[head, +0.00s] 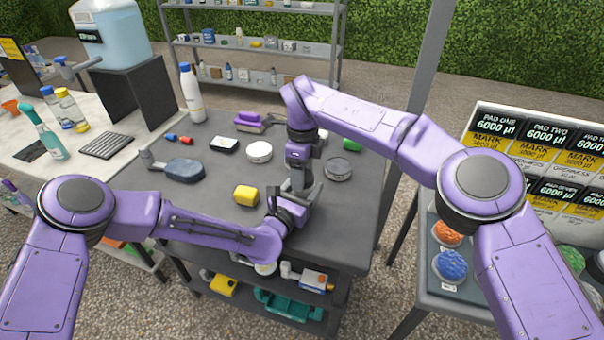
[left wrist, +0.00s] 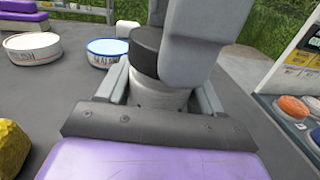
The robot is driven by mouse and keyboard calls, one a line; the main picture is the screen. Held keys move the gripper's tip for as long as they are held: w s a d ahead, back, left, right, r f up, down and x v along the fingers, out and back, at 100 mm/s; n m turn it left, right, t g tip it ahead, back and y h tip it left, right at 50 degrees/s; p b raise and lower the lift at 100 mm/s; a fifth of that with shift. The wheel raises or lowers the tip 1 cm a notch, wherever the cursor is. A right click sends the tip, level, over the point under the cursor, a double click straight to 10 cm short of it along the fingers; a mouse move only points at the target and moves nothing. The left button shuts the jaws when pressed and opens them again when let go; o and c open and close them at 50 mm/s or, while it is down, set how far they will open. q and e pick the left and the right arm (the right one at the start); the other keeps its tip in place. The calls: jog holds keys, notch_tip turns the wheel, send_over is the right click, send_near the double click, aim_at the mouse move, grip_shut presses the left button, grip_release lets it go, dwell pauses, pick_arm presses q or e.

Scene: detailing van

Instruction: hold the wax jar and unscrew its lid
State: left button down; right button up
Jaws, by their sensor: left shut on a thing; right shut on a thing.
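The wax jar shows in the left wrist view as a short pale grey cylinder (left wrist: 158,98) with a black lid (left wrist: 145,55) on top. It stands upright. My left gripper (head: 299,196) reaches in from the front with its fingers on either side of the jar body, shut on it. My right gripper (head: 299,178) points down from above, shut on the lid. Its grey finger covers the lid's right part in the left wrist view. In the head view the jar is mostly hidden by the grippers. Whether any gap exists between lid and jar cannot be told.
A blue-rimmed tin (left wrist: 107,48) stands close behind the jar. A rack of pads (head: 450,268) stands at the right.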

pick_arm(q)
jog(key=shift+s+f, duration=0.1)
jog(key=shift+f, duration=0.25)
pick_arm(e)
jog(key=shift+r, duration=0.45)
jog(key=shift+r, duration=0.1)
jog(key=shift+r, duration=1.9)
pick_arm(q)
jog(key=shift+c, duration=0.8)
grip_release()
jog(key=shift+o, duration=0.4)
jog(key=shift+w+r, duration=0.1)
jog(key=shift+w, duration=0.1)
pick_arm(e)
jog(key=shift+w+f, duration=0.1)
jog(key=shift+w, duration=0.05)
